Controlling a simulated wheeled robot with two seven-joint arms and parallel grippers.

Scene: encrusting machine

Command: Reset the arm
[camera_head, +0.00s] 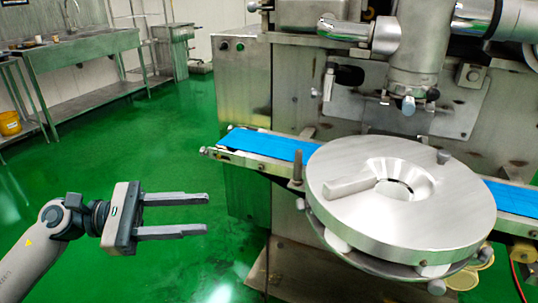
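My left gripper (207,214) is at the lower left in the head view, its two parallel fingers pointing right. The fingers are apart with nothing between them, over the green floor. It stands clear of the encrusting machine (243,80), to the left of the round metal disc (330,215). My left arm (40,250) comes in from the lower left edge. My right gripper does not show.
The machine's blue conveyor belt (268,146) passes behind the disc and sticks out to the left. A steel sink table (85,48) and a yellow bucket (10,123) stand at the back left. Green floor (150,140) is free between them and the machine.

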